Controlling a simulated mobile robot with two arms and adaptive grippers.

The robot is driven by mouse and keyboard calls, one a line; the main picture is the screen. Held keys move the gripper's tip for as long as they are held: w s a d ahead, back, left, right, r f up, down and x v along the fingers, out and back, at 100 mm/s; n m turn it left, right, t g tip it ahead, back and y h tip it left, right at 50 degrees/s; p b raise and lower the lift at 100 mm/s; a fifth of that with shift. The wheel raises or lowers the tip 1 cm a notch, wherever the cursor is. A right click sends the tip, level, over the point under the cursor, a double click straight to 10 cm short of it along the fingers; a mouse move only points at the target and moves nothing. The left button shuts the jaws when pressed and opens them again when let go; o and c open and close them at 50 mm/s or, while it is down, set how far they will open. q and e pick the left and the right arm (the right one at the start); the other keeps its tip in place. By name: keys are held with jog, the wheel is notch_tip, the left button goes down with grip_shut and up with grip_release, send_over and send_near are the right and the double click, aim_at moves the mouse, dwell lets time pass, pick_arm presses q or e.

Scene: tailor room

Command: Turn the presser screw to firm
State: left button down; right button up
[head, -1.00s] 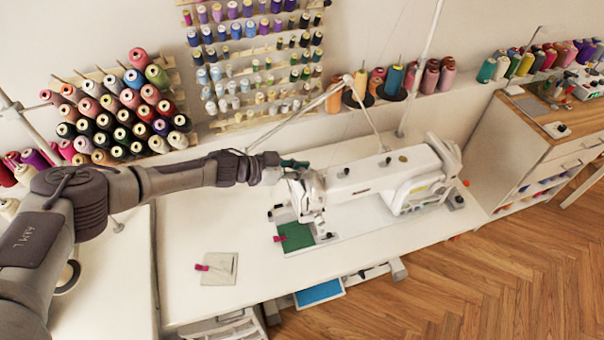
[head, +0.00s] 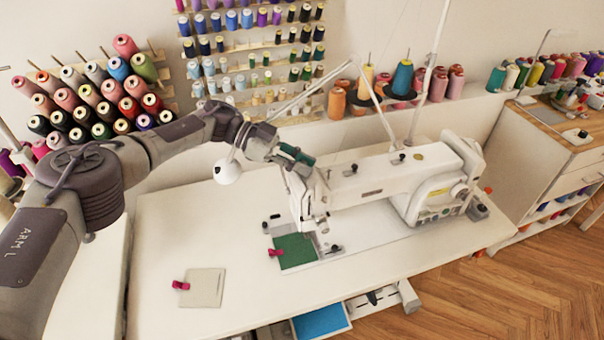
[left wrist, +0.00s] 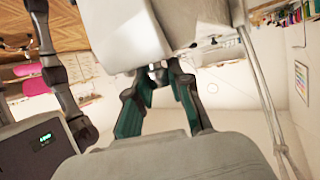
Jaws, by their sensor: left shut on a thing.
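The white sewing machine (head: 375,185) stands on the table, its needle end to the left. My left gripper (head: 306,163) reaches from the upper left to the top of that end. In the left wrist view its two teal fingers (left wrist: 158,78) converge on a small metallic knob, the presser screw (left wrist: 158,67), under the white machine head. The gripper is shut on the screw. In the head view the fingers hide the screw, and its setting cannot be read. My right gripper is not in view.
A white lamp (head: 228,172) hangs close beside my left wrist. Green fabric (head: 295,251) with a red clip lies under the needle. A beige fabric square (head: 203,288) with another red clip lies on the white table (head: 160,230). Thread racks line the wall behind.

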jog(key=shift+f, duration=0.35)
pick_arm(q)
jog(key=c, duration=1)
grip_release()
jog(key=shift+c, duration=0.2)
